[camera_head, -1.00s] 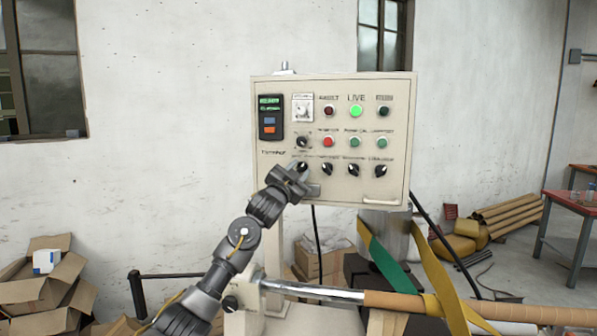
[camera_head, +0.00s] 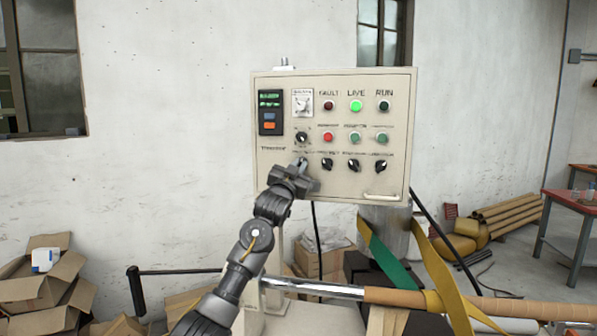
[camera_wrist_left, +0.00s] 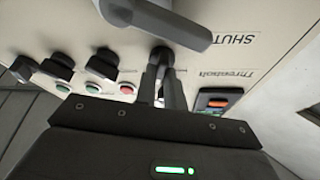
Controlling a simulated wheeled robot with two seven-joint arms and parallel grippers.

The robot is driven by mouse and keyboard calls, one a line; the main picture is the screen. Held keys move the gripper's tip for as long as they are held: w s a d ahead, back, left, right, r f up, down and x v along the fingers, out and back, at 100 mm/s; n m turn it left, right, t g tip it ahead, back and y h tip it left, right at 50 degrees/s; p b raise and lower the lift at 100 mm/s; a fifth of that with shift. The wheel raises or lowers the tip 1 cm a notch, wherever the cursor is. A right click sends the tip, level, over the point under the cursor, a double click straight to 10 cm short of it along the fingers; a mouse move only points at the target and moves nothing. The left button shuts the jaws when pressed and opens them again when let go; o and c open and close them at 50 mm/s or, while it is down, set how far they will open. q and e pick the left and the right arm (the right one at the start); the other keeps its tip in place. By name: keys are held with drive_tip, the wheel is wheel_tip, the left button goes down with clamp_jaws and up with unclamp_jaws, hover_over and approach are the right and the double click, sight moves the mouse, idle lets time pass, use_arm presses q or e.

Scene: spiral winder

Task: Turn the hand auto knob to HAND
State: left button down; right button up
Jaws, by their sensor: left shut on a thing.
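A pale control panel (camera_head: 340,185) faces me. Its bottom row holds several black rotary knobs, such as this one (camera_head: 327,164); the labels are too blurred to read. My left gripper (camera_head: 302,163) is at the leftmost place in that row and hides most of that knob. In the left wrist view, the gripper's two narrow fingers (camera_wrist_left: 162,88) are shut on a dark knob (camera_wrist_left: 161,57), with the panel face close beyond. The knob's pointer direction is hidden. My right gripper is not in view.
A big grey handle (camera_wrist_left: 155,20) sticks out close beside the gripped knob, near "SHUT" lettering. Another knob (camera_head: 302,137) sits just above the gripper. The LIVE lamp (camera_head: 356,106) glows green. A cardboard-coloured roll (camera_head: 400,298) on a shaft runs below the panel.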

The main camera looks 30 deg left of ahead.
use_arm(q)
drive_tip(key=shift+w+d+n+g+y+b, duration=0.1)
drive_tip(key=shift+n+g+y, duration=0.4)
drive_tip(key=shift+n+y, duration=1.45)
drive_tip(key=shift+s+d+n+g+y+b, duration=0.15)
drive_tip(key=shift+n+g+y, duration=0.35)
drive_tip(key=shift+n, duration=2.75)
drive_tip(key=shift+w+d+n+g+y+b, duration=0.15)
drive_tip(key=shift+n+g+y, duration=0.35)
drive_tip(key=shift+n+y, duration=1.45)
drive_tip(key=shift+a+n+h, duration=0.15)
drive_tip(key=shift+n+h, duration=0.55)
drive_tip(key=shift+n, duration=0.15)
drive_tip(key=c, duration=1.5)
unclamp_jaws()
